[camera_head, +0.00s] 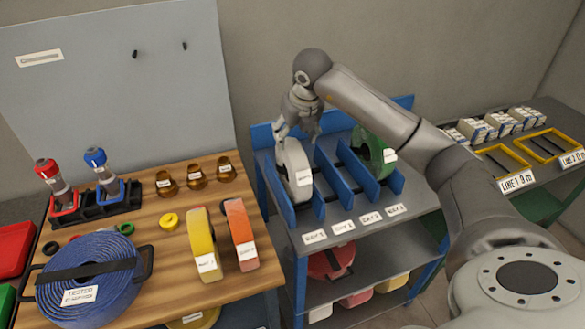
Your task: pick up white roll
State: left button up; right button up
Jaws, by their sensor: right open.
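The white roll (292,170) stands upright on its edge in the leftmost slot of the blue-walled rack (329,176), a white label on its front. My right gripper (297,131) is over the roll's top, pointing down, with its fingers open. Whether the fingers touch the roll I cannot tell. My right arm reaches in from the right side across the rack. My left gripper is not in view.
A green roll (372,152) stands in a slot farther right. Left is a wooden table (143,219) with a yellow roll (202,240), an orange roll (240,230) and a blue coiled hose (92,299). A right-hand shelf holds white boxes (502,122) and yellow frames (550,146).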

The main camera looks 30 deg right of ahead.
aim_at(293, 144)
jog(key=f+p, duration=0.1)
jog(key=f, duration=0.1)
jog(key=f+p, duration=0.1)
jog(key=f, duration=0.1)
jog(key=shift+w+a, duration=0.2)
jog(key=shift+w+f, duration=0.2)
jog(key=shift+f, duration=0.2)
jog(key=shift+r, duration=0.1)
grip_shut()
jog(key=shift+r, duration=0.15)
jog(key=shift+w+d, duration=0.1)
